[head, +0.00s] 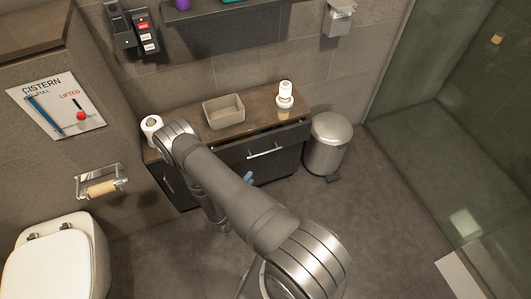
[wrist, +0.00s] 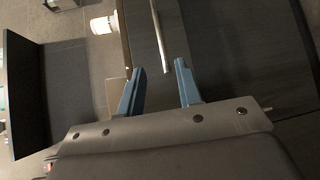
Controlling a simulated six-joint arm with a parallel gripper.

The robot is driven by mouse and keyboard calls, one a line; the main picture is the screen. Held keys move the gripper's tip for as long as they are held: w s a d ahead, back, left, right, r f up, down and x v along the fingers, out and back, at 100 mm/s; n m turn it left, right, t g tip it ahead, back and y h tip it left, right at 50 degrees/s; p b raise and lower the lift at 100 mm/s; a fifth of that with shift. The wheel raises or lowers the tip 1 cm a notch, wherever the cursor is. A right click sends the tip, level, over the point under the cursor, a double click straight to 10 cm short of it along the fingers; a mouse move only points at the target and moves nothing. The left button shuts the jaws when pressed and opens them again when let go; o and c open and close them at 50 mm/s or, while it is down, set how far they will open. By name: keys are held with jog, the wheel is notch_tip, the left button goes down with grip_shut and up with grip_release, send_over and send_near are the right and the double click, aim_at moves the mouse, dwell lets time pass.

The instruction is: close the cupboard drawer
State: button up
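The cupboard (head: 290,160) is dark with a brown top. Its drawer (head: 291,139) carries a silver bar handle (head: 265,150). The drawer front appears to stand out a little from under the top, with a dark gap above it. My gripper (head: 247,178) is partly hidden by my arm; one blue finger shows low in front of the cupboard. In the wrist view my gripper (wrist: 158,68) has its two blue fingers apart with nothing held. The handle (wrist: 160,36) ends between the fingertips in that picture; whether they touch it I cannot tell.
On the cupboard top (head: 255,121) are a beige box (head: 223,112), a white bottle (head: 285,95) and a paper roll (head: 152,129). A metal bin (head: 328,145) stands right of the cupboard. A toilet (head: 55,262) is at lower left. Floor (head: 375,215) in front right is clear.

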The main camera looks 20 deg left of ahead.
aim_at(266, 152)
jog(key=w, duration=0.5)
jog(key=w+f, duration=0.1)
jog(key=w, duration=0.5)
jog(key=w+f, duration=0.1)
jog(key=w, duration=0.5)
jog(key=shift+f, duration=0.15)
grip_shut()
